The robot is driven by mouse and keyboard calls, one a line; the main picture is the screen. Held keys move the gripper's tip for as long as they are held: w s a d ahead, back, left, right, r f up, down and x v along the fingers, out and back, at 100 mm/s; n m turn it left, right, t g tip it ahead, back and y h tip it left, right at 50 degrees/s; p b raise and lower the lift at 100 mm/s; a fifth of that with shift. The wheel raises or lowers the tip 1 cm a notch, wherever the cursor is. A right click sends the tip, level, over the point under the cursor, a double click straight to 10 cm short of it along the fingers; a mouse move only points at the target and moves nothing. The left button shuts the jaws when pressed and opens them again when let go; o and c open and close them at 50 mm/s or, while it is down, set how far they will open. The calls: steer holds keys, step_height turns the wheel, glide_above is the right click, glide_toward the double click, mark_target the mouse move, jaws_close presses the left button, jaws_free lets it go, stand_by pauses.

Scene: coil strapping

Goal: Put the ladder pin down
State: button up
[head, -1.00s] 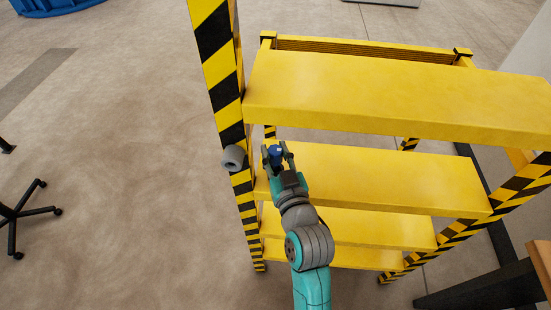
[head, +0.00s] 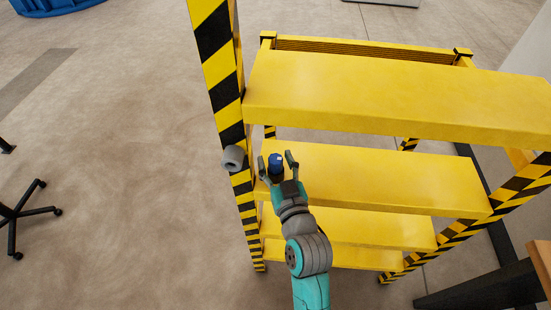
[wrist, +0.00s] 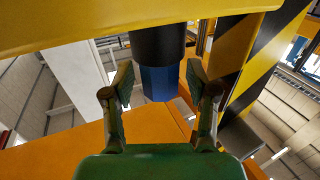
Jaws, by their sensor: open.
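The ladder pin, blue with a black section (head: 275,166), is at the left end of the second yellow step (head: 380,180). Its blue end faces the head camera. In the wrist view the pin (wrist: 160,80) shows between my fingers, its black part meeting the yellow edge at the top of the picture. Whether it rests fully on the step is not clear. My gripper (head: 277,160) is open, one finger on each side of the pin, with visible gaps in the wrist view (wrist: 159,85).
A grey hollow cylinder (head: 233,158) is on the black-and-yellow striped left rail (head: 222,75), just left of my gripper. The top step (head: 390,92) lies beyond and above. An office chair (head: 20,215) stands far left on open floor.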

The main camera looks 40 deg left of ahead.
steer(key=v, duration=1)
steer(key=shift+d, duration=0.15)
steer(key=shift+r, duration=0.1)
steer(key=s+d+f+m+t+h, duration=0.1)
steer(key=s+d+f+m+h, duration=0.2)
steer(key=d, duration=0.5)
steer(key=s+d+f+m+t+h, duration=0.15)
steer(key=d+f, duration=0.25)
steer(key=d, duration=0.4)
steer(key=s+d+f+m+t+h, duration=0.2)
steer(key=d+f+h, duration=0.15)
steer(key=d, duration=0.35)
steer(key=s+d+r+m+h, duration=0.1)
steer(key=s+d+m+h, duration=0.3)
steer(key=s+d, duration=0.9)
steer(key=s+h, duration=0.2)
steer(key=s, duration=0.2)
steer(key=shift+d+r, duration=0.15)
steer(key=shift+r, duration=0.05)
steer(key=shift+o, duration=0.5)
steer(key=shift+s+d+r+h, duration=0.1)
steer(key=shift+s+r+h, duration=0.2)
steer(key=shift+s, duration=0.25)
